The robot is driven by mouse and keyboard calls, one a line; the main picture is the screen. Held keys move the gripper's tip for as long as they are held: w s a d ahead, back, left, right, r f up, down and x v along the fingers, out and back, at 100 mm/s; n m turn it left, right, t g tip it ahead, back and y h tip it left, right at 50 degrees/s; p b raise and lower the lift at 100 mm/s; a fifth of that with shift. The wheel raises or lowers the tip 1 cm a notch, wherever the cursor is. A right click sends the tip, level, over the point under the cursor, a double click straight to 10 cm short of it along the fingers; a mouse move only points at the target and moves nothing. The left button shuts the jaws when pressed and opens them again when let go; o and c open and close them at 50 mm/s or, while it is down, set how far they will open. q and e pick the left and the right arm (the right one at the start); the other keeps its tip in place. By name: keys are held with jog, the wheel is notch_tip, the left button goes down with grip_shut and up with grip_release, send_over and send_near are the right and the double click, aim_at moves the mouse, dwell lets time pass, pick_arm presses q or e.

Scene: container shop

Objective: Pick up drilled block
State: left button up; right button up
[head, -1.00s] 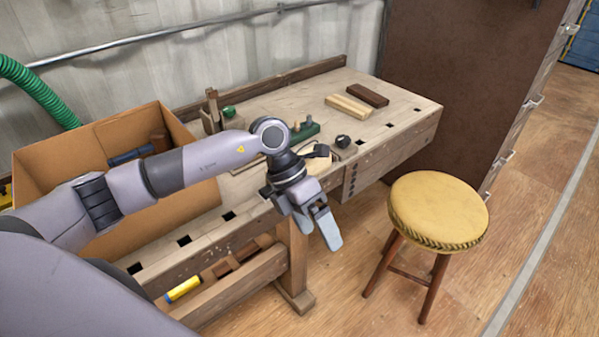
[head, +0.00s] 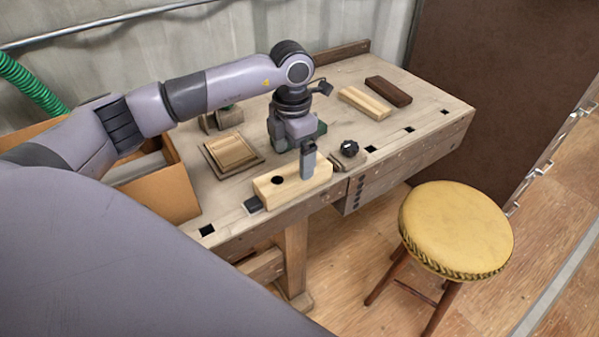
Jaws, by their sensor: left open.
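The drilled block (head: 287,192) is a pale wooden block with a dark round hole in its top. It lies near the front edge of the workbench (head: 228,222). My left gripper (head: 307,163) points down at the right part of the block, to the right of the hole. It is open. One grey finger shows in front of the block's top; the other finger is hidden, and I cannot tell whether the gripper touches the block. My right gripper is not in view.
A black knob (head: 349,148) on a wooden piece stands close right of the block. A small wooden tray (head: 250,166) is behind left. Pale (head: 364,103) and dark (head: 388,91) wood strips lie farther back. A cardboard box (head: 172,195) is left; a yellow-topped stool (head: 455,228) stands right.

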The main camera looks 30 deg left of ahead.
aim_at(293, 173)
pick_arm(q)
jog(key=f, duration=0.4)
jog(key=shift+s+d+f+p, duration=0.3)
jog(key=shift+s+f, duration=0.1)
jog(key=shift+f, duration=0.55)
jog(key=shift+w, duration=0.1)
jog(key=c, duration=1.3)
